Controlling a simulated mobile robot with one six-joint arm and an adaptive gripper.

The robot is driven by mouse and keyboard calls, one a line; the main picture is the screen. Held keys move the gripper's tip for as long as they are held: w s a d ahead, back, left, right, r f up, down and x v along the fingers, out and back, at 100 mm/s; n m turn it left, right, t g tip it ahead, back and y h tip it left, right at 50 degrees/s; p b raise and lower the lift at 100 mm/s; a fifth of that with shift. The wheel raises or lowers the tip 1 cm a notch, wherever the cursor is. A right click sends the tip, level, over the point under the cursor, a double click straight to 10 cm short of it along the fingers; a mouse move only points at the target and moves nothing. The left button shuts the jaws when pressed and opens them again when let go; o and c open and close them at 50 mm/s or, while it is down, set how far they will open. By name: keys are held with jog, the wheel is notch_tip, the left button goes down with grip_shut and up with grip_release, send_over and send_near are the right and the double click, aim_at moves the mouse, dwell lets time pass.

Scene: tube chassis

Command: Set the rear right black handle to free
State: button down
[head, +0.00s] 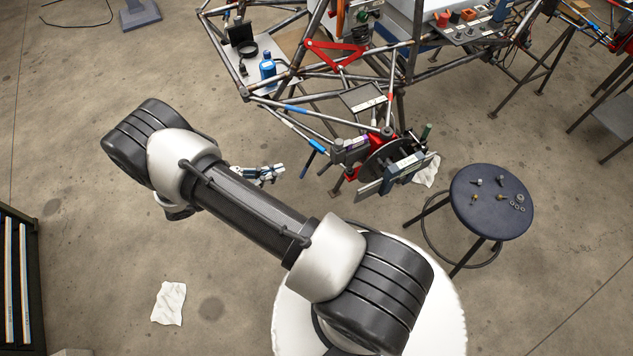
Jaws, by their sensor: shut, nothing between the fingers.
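The tube chassis (330,126) fills the upper middle of the head view. At its near corner are a dark disc (380,158), a red bracket, a purple-grey block (351,150) and a grey-blue block (404,167). Short handle-like parts stick out there, one dark green to black (426,131). I cannot tell which part is the rear right black handle, or its setting. My gripper (279,172) shows beyond my forearm, small and partly hidden by it. It is shut and empty, left of the near corner and apart from it in the picture.
A round dark stool (491,201) with several small metal parts stands right of the chassis corner. White cloths lie on the floor at lower left (169,303) and under the corner. A chassis shelf holds a blue bottle (267,66). The floor left of my arm is mostly clear.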

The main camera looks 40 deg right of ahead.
jog(key=s+d+f+n+t+h+b, duration=0.1)
jog(key=s+f+n+t+h, duration=0.15)
jog(key=f, duration=0.45)
jog(key=s+f+n+t+h+b, duration=0.1)
jog(key=f+n, duration=0.2)
jog(key=f, duration=0.3)
jog(key=n+t+b, duration=0.1)
jog(key=n+t, duration=0.3)
send_near(328, 166)
jog(key=shift+d+f, duration=1.65)
jog(key=shift+d, duration=0.8)
jog(key=shift+w+m+h, duration=0.25)
jog(key=shift+w+h, duration=0.1)
jog(key=shift+w, duration=0.05)
